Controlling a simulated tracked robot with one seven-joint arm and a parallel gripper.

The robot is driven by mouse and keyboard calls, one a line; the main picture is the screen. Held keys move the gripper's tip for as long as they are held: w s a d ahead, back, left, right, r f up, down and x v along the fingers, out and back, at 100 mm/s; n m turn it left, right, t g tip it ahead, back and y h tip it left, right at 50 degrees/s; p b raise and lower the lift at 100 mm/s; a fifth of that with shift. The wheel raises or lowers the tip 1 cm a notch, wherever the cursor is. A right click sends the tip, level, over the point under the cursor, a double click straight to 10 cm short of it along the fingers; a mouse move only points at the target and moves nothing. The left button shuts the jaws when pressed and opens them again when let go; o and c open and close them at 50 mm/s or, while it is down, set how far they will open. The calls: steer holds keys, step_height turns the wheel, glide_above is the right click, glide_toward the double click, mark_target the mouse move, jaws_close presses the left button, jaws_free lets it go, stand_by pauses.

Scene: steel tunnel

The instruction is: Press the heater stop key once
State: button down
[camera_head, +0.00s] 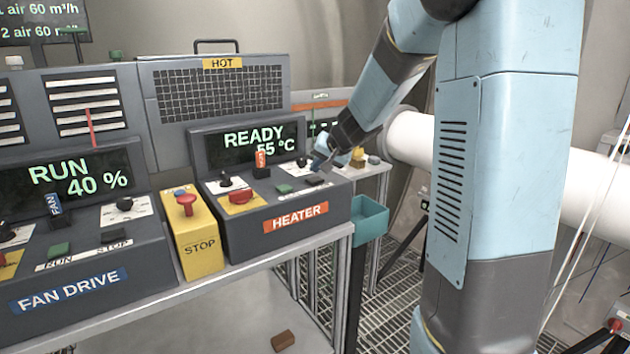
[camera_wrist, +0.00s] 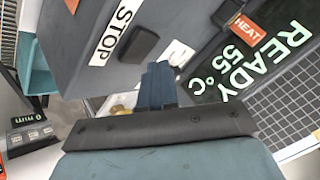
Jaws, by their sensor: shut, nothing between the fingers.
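The heater console (camera_head: 285,222) is a dark grey box with an orange HEATER label, and its screen reads READY 55 °C. Its black stop key (camera_head: 315,180) sits at the right of the sloping panel, beside a green key (camera_head: 284,188). In the wrist view the stop key (camera_wrist: 138,44) lies next to the white STOP label (camera_wrist: 118,30). My gripper (camera_head: 321,161) is shut and empty, just behind and slightly right of the key in the head view. In the wrist view its fingertips (camera_wrist: 163,78) are near the key, with a gap showing between them.
On the heater panel are a red knob (camera_head: 240,196) and an orange HEAT tag (camera_head: 260,160). A yellow STOP box (camera_head: 192,238) with a red button stands left, beside the fan drive console (camera_head: 85,268). A teal bin (camera_head: 369,218) hangs right of the bench.

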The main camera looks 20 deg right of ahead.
mark_target(318, 180)
steer(key=shift+r, duration=2.4)
steer(key=shift+s, duration=0.15)
steer(key=s+n+g+h, duration=0.2)
steer(key=s+n+h, duration=0.1)
steer(key=s, duration=3.3)
steer(key=shift+a+r+n+g+h, duration=0.25)
steer(key=shift+r+n+g+h, duration=0.2)
steer(key=shift+n, duration=0.15)
steer(key=c, duration=1.8)
jaws_free()
steer(key=shift+c, duration=0.2)
